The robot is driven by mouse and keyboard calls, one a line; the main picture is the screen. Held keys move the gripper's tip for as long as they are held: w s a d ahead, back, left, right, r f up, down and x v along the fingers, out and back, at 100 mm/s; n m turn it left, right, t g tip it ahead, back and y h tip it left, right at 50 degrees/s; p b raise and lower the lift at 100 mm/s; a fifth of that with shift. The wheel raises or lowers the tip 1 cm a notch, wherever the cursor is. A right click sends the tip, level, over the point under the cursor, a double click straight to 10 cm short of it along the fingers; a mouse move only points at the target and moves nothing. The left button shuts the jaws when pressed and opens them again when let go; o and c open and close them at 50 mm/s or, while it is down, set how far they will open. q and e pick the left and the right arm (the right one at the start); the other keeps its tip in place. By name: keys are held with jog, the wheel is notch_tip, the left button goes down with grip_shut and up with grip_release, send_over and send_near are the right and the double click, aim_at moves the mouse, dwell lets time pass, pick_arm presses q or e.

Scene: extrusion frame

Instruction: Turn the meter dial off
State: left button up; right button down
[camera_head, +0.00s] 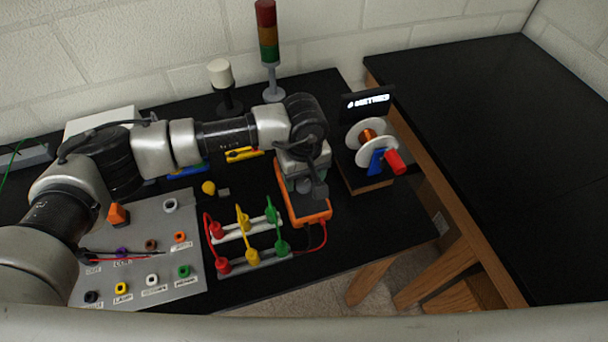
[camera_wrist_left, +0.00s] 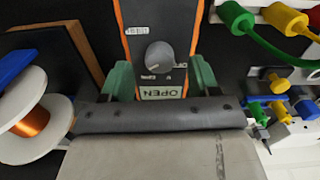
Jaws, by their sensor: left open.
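The meter (camera_head: 318,213) is an orange-edged dark box lying on the black table, partly hidden under my left gripper in the head view. In the left wrist view the meter (camera_wrist_left: 121,15) shows its dark face with a round grey dial (camera_wrist_left: 159,56) in the middle. A light strip reading "OPEN" upside down (camera_wrist_left: 160,92) lies on the near side of the dial. My left gripper (camera_wrist_left: 162,77) is open, with one green finger on each side of the meter's face. The dial lies between and slightly beyond the fingers; I cannot tell whether they touch anything. My right gripper is not in view.
Red, yellow and green plugs with cables (camera_head: 243,222) stand left of the meter. A wire spool with a red handle (camera_head: 376,152) stands to the right. A signal tower (camera_head: 267,45) stands behind. A grey panel with coloured sockets (camera_head: 140,225) lies left.

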aim_at(305, 183)
pick_arm(q)
jog(key=shift+f, duration=1.2)
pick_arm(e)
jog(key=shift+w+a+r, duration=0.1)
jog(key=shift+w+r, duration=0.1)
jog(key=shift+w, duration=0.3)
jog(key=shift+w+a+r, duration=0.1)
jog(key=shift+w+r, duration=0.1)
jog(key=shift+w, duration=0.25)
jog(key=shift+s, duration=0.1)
pick_arm(q)
jog(key=shift+c, duration=0.8)
jog(key=c, duration=0.8)
jog(key=shift+f+n+b, duration=0.2)
jog(key=shift+n+b, duration=0.2)
jog(key=shift+b, duration=0.25)
jog(key=n+b, duration=1)
jog(key=b, duration=0.3)
jog(key=shift+w+d+f, duration=0.1)
jog(key=shift+w, duration=0.05)
jog(key=n+b, duration=0.2)
jog(key=n, duration=0.1)
jog(key=shift+r+b, duration=0.2)
jog(key=shift+b, duration=0.1)
jog(key=shift+r+n, duration=0.1)
jog(key=shift+n, duration=0.2)
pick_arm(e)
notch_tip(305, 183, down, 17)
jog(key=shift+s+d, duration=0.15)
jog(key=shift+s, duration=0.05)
